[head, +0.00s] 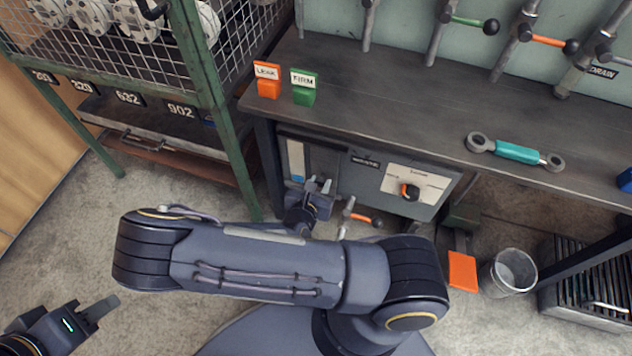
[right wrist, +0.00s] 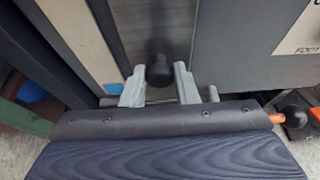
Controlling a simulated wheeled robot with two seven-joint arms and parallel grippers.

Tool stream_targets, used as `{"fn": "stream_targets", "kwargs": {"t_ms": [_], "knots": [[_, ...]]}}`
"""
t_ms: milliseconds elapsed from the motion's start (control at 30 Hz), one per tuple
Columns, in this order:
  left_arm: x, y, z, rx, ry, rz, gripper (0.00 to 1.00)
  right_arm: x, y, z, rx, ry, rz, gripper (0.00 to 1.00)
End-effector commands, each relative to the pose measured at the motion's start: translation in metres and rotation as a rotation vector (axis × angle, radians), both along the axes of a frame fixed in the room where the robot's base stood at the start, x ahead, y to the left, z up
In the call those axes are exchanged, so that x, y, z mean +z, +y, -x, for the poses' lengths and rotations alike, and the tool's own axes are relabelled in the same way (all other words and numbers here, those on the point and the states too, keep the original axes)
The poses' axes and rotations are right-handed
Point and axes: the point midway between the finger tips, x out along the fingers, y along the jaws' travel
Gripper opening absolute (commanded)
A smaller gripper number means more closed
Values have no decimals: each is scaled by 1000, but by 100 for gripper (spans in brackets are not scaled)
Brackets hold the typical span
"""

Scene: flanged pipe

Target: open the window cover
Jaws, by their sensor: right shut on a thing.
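The window cover (head: 325,160) is a dark grey panel on the front of the grey cabinet under the bench. In the right wrist view the cover (right wrist: 152,28) is close ahead, with a black knob (right wrist: 158,74) on it. My right gripper (head: 319,186) is at the cover's lower part. In the right wrist view its two fingers (right wrist: 160,88) stand on either side of the knob, shut on it. My left gripper (head: 98,311) is low at the far left, away from the cabinet.
A pale strip with a blue lower part (head: 296,160) is left of the cover. A dial panel (head: 412,188) is to its right. An orange-handled lever with a black ball (head: 362,218) is near my right gripper. A bucket (head: 508,272) and a green rack (head: 225,140) flank the area.

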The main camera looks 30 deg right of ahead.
Motion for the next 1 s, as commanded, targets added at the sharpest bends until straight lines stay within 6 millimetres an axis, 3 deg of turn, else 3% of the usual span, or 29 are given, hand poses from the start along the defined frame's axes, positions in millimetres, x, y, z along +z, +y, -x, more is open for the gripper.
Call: {"fn": "stream_targets", "kwargs": {"t_ms": [133,167,300,633,1000], "knots": [[0,0,0,0,0,0,36,-1,1,-1,3,-1,-1,0],[0,0,0,0,0,0,36,-1,1,-1,3,-1,-1,31],[0,0,0,0,0,0,36,0,1,-1,2,-1,0,48],[2,0,0,0,0,0,36,3,4,2,2,-2,-1,48],[24,0,0,0,0,0,36,26,45,36,5,-2,-3,48]]}}
